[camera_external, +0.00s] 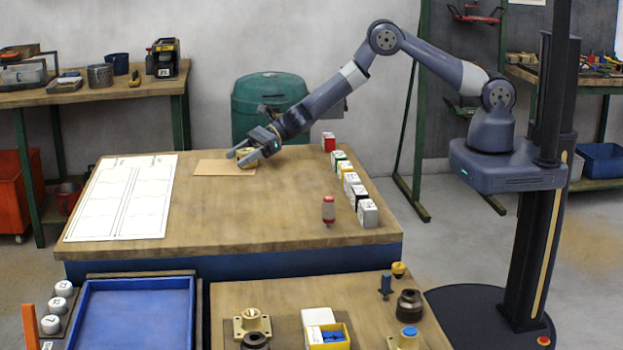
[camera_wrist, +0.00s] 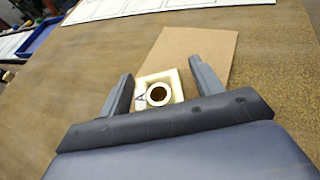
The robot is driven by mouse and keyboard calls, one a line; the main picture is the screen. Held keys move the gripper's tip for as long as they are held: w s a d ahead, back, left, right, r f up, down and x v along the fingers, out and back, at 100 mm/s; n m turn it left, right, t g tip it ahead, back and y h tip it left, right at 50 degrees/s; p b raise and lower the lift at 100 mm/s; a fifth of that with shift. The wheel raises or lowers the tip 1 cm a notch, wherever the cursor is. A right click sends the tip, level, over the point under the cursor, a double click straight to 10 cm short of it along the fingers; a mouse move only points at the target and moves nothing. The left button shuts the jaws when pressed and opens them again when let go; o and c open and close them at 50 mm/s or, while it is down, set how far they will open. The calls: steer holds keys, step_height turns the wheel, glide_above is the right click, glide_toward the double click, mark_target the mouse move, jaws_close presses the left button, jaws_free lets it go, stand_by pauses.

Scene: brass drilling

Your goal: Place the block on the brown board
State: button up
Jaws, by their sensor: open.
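The block (camera_wrist: 171,92) is a cream to brass-coloured square piece with a round hole in its top and a small dark mark beside the hole. In the wrist view it lies between the two open fingers of my gripper (camera_wrist: 160,90), with a gap at the right finger. The brown board (camera_wrist: 190,52) is a flat tan sheet on the table. The block sits at the board's near end in that view. In the external view my gripper (camera_external: 243,155) is low over the board (camera_external: 215,168), and the block (camera_external: 249,158) is partly hidden by the fingers.
White printed sheets (camera_external: 122,197) lie left of the board. A row of small coloured boxes (camera_external: 352,183) and a red-topped cylinder (camera_external: 328,210) stand on the table's right side. The table's middle (camera_external: 250,210) is clear. A blue tray (camera_external: 133,315) is in front.

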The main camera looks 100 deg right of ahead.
steer(key=shift+r, duration=0.15)
steer(key=shift+s, duration=0.1)
steer(key=b+v, duration=0.3)
steer(key=v, duration=0.8)
steer(key=shift+s+d+r, duration=0.15)
steer(key=shift+s+d, duration=0.05)
steer(key=shift+s, duration=0.1)
